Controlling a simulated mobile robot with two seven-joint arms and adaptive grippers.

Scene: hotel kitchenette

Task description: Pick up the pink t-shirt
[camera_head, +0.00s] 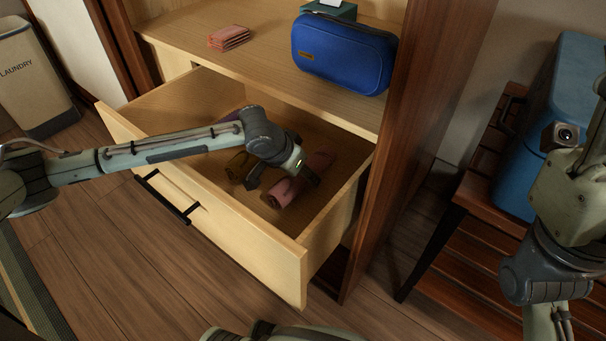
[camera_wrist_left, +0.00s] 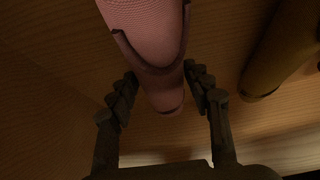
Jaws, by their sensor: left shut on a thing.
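The pink t-shirt is a rolled bundle (camera_head: 284,193) lying inside the open drawer, toward its right side. My left gripper (camera_head: 283,178) reaches down into the drawer from the left and is shut on the roll, one finger on each side of it. In the left wrist view the pink roll (camera_wrist_left: 148,35) runs down between the two fingers of the gripper (camera_wrist_left: 162,92). The roll seems to rest on or close to the drawer floor; any gap is hard to tell. My right arm shows at the right edge, but its fingers are outside the picture.
An olive roll (camera_head: 238,166) lies left of the pink one in the drawer (camera_head: 220,238), partly behind my arm. A purple item sits farther back. On the shelf above are a blue case (camera_head: 343,55) and folded pink cloths (camera_head: 229,38). A slatted wooden rack (camera_head: 480,262) stands right.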

